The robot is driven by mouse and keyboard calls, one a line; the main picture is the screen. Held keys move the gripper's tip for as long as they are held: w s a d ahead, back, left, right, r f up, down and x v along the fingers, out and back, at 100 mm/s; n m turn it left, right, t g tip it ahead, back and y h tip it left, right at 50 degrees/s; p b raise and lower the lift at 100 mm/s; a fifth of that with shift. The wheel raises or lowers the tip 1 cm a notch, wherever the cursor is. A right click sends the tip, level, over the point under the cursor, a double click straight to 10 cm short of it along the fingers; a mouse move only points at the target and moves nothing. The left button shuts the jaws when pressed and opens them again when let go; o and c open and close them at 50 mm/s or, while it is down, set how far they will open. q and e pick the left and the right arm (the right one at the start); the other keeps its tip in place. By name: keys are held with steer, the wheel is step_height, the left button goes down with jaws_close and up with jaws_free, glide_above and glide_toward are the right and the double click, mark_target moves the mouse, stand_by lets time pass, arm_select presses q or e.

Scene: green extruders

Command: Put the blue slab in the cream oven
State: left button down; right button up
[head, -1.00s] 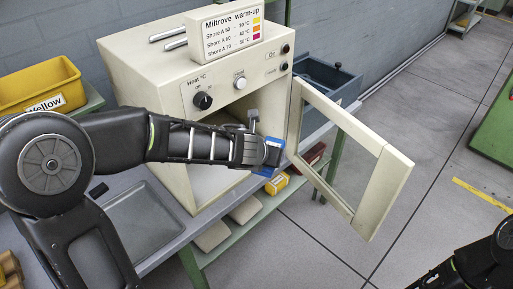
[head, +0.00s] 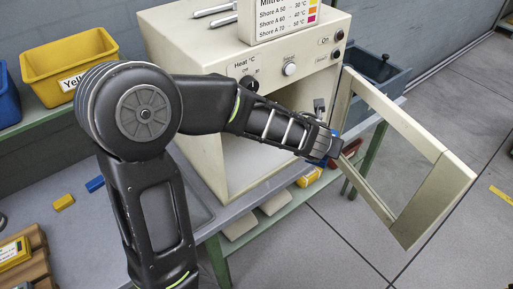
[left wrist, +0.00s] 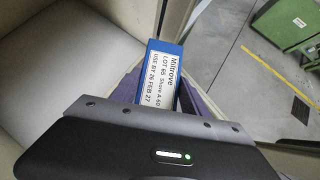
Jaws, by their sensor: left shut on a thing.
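The cream oven (head: 308,78) stands on the bench with its front open. Its door (head: 455,195) is swung wide to the right. My left gripper (head: 334,147) is shut on the blue slab (head: 337,134), in front of the opening's right side, near the door's hinge edge. In the left wrist view the blue slab (left wrist: 165,75) sticks out past my gripper and carries a white Miltrove label marked Shore A 60. Pale oven walls (left wrist: 50,50) show to its left there. In the head view my gripper mostly hides the slab. My right gripper is out of view.
A yellow bin (head: 70,65) stands at the back left. A small blue block (head: 95,184) and a yellow block (head: 64,202) lie on the bench. A blue-grey bin (head: 375,75) is behind the door. Yellow and red items sit on the lower shelf under the oven.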

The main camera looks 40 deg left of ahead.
arm_select(q)
steer(key=s+a+f+n+g+y+b, duration=0.35)
steer(key=f+n+y, duration=0.2)
steer(key=n, duration=0.25)
steer(key=s+a+n+g+y, duration=0.1)
steer(key=s+n+g+y, duration=0.1)
steer(key=s+n+g, duration=0.4)
steer(key=s+n, duration=0.3)
steer(key=s, duration=0.1)
steer(key=shift+r+b, duration=0.35)
steer(key=shift+b, duration=0.05)
steer(key=shift+a, duration=0.2)
steer(key=w+a+b, duration=0.1)
steer(key=a+b, duration=0.1)
steer(key=a, duration=0.3)
steer(key=w+a+b, duration=0.2)
steer(key=a, duration=0.3)
steer(key=w+a+b, duration=0.1)
steer(key=a+b, duration=0.1)
steer(key=a, duration=0.2)
steer(key=shift+w+a+f, duration=0.15)
steer(key=shift+a+f, duration=0.2)
steer(key=shift+a, duration=0.05)
steer(key=a, duration=0.2)
steer(key=w+a+f, duration=0.1)
steer(key=shift+w+a, duration=0.1)
steer(key=shift+a, duration=0.3)
steer(key=shift+f, duration=0.2)
steer(key=shift+f, duration=0.1)
